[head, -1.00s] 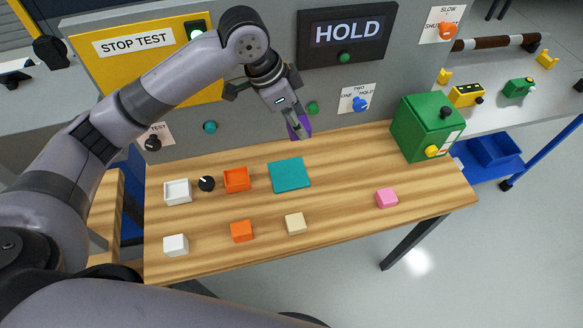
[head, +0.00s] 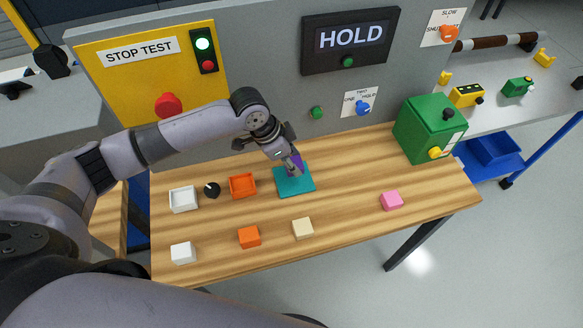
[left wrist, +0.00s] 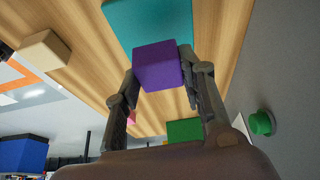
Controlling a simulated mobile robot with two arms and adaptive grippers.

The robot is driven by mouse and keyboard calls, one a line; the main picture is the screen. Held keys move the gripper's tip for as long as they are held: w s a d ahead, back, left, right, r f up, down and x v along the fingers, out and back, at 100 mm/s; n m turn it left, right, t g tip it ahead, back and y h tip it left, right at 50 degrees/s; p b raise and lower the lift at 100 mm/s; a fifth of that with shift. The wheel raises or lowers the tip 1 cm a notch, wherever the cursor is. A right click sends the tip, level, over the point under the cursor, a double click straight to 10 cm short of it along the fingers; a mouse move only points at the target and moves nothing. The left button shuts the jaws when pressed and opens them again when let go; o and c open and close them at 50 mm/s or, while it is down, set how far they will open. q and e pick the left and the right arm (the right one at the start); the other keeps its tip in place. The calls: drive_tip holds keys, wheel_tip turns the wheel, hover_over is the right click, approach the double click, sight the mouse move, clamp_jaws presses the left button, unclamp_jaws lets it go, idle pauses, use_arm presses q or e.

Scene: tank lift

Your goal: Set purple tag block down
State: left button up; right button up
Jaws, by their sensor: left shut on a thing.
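The purple block (left wrist: 157,66) is between the fingers of my left gripper (left wrist: 160,78), which is shut on it. In the head view, my left gripper (head: 294,167) points down at the back part of the teal square mat (head: 294,182), with the purple block partly hidden by the fingers. The teal mat also shows just beyond the block in the left wrist view (left wrist: 140,18). I cannot tell whether the block touches the mat or is slightly above it. No tag is readable on the block. My right gripper is not in view.
On the wooden table stand a white tray (head: 183,190), a black knob (head: 212,189), an orange tray (head: 243,178), white (head: 183,253), orange (head: 249,237), cream (head: 303,228) and pink (head: 391,201) blocks. A green box (head: 428,130) is at right. A grey panel with "HOLD" screen (head: 350,38) rises behind.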

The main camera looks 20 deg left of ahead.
use_arm(q)
wheel_tip(320, 180, down, 4)
drive_tip(key=shift+r, duration=0.15)
drive_tip(key=shift+f, duration=0.2)
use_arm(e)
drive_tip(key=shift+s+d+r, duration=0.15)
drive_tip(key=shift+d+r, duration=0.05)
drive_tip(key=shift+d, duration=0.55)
use_arm(q)
drive_tip(key=shift+f, duration=0.15)
drive_tip(key=o, duration=1.2)
drive_tip(key=shift+c, duration=0.2)
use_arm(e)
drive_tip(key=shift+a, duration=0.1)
